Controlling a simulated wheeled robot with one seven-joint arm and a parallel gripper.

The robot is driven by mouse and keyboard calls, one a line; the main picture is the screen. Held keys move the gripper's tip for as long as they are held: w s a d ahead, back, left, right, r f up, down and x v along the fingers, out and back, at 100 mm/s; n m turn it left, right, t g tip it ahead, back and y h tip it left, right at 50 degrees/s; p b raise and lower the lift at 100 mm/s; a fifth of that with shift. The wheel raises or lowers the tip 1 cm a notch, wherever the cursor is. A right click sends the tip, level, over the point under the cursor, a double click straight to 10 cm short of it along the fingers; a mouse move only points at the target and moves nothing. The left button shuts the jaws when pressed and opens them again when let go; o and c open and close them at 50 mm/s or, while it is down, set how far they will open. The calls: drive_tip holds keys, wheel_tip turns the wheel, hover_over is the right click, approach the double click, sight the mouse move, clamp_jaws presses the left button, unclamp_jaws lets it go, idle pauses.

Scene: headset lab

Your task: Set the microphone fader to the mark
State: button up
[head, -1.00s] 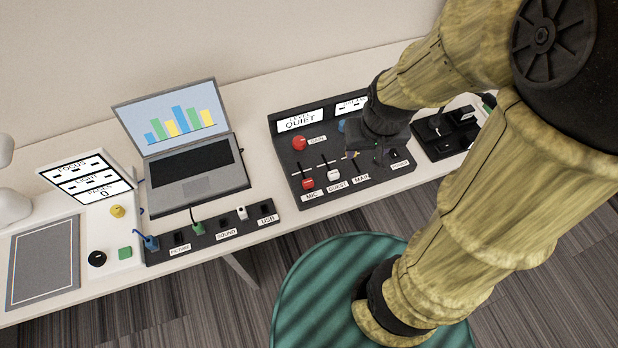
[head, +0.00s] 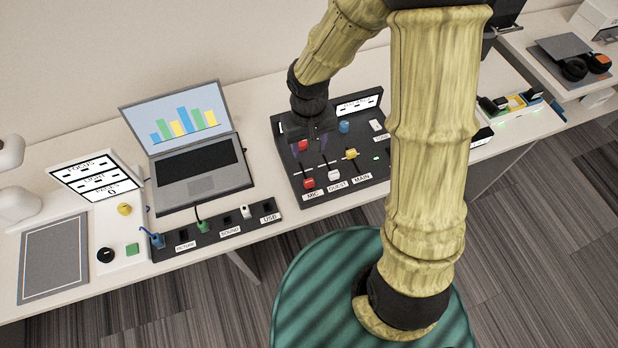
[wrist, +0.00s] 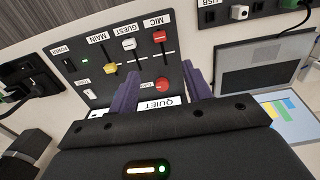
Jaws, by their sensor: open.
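The microphone fader, a red cap (head: 308,184) above the MIC label, sits at the near end of its slot on the black mixer panel (head: 375,190). It also shows in the wrist view (wrist: 159,36), between the MIC label and the white mark line (wrist: 140,57) that crosses the slots. My gripper (wrist: 160,72) is open and empty. Its purple fingers point at the panel, on either side of the red gain knob (wrist: 162,86) as seen. In the head view, my gripper (head: 320,135) is over the panel's back part, with its fingertips unclear.
A white GUEST fader (head: 334,175) and a yellow MAIN fader (head: 351,154) stand beside the red one. A blue knob (head: 344,127) is behind. A laptop (head: 190,165) and a socket strip (head: 215,228) lie to the left.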

sight(309, 181)
wheel_tip(309, 181, down, 17)
drive_tip(key=shift+f+b, duration=0.2)
drive_tip(key=shift+b, duration=0.1)
idle(0.4)
drive_tip(key=shift+c, duration=0.4)
clamp_jaws()
